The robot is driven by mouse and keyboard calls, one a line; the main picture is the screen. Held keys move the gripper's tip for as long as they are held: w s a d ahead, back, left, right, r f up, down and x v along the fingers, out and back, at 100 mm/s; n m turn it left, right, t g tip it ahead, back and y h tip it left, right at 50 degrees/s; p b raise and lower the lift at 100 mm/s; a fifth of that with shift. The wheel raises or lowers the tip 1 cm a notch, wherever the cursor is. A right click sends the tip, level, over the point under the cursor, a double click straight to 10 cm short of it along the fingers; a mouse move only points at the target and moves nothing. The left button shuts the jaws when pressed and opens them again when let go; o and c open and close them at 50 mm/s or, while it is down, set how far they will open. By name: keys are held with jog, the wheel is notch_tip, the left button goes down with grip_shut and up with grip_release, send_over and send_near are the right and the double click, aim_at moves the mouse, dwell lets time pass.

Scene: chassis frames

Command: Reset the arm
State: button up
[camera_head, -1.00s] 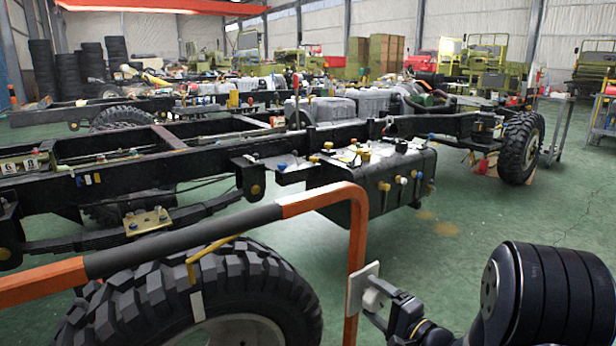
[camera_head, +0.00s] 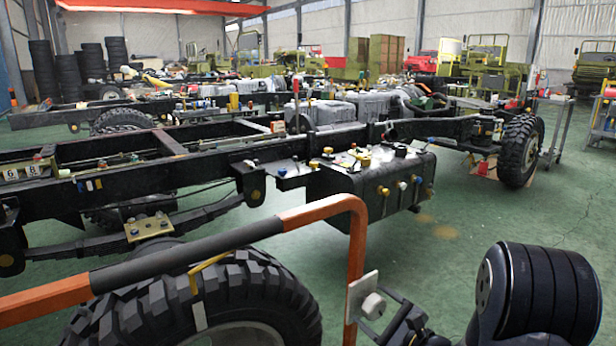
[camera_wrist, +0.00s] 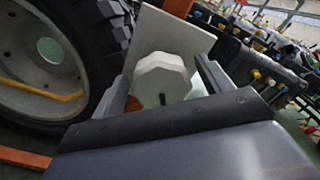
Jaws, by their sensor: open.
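My gripper (camera_head: 392,312) is at the lower right in the head view, just right of a pale faceted knob (camera_head: 374,305). The knob sits on a square white plate (camera_head: 357,294) at the orange rail's upright. In the wrist view my gripper (camera_wrist: 163,78) is open, with one finger on each side of the knob (camera_wrist: 160,80). The plate (camera_wrist: 172,35) stands behind it. The gap between fingers and knob is hard to judge. My dark arm link fills the lower right corner of the head view.
An orange and black rail (camera_head: 355,225) bends down in front of a large tire (camera_head: 190,305). A black truck chassis with a tank (camera_head: 375,195) lies behind it. Green floor (camera_head: 500,215) is open to the right. A metal cart (camera_head: 603,125) stands at the far right.

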jog(key=m+p, duration=0.2)
jog(key=shift+r+m+p, duration=0.2)
jog(key=shift+m+p, duration=0.1)
jog(key=shift+f+m, duration=0.1)
jog(key=shift+m, duration=0.2)
jog(key=shift+f, duration=0.1)
